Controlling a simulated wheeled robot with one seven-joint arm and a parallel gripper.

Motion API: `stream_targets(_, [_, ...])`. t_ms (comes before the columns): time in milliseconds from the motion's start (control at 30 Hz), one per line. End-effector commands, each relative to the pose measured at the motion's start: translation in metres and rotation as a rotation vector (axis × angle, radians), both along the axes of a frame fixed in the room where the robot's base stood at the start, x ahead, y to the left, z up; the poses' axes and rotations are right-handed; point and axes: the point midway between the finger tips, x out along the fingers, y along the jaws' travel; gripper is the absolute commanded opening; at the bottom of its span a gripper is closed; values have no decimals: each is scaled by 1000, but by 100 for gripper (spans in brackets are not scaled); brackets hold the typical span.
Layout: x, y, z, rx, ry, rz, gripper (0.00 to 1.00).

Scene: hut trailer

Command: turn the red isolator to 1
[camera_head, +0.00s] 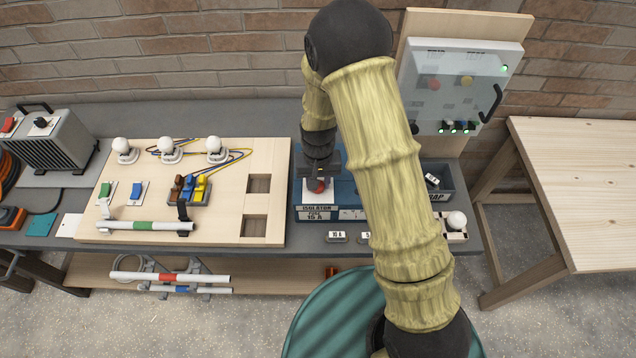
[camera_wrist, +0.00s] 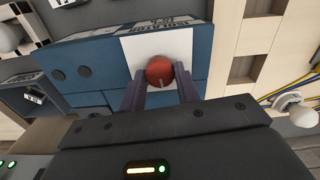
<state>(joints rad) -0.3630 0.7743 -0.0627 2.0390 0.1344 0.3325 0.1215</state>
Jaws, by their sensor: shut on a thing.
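The digits around the knob cannot be made out, so the setting is not readable.
A wooden board (camera_head: 270,150) with lamps, switches and a tube lies left of the box. A grey tray (camera_head: 440,170) is to the right. A panel with a clear cover (camera_head: 440,115) stands behind. A wooden table (camera_head: 590,180) is at far right.

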Motion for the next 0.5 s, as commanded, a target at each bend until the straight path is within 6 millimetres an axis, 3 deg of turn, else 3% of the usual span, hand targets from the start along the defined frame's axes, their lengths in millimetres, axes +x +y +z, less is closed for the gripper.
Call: stream_targets(500, [0, 0, 1, 0, -2, -493, 9])
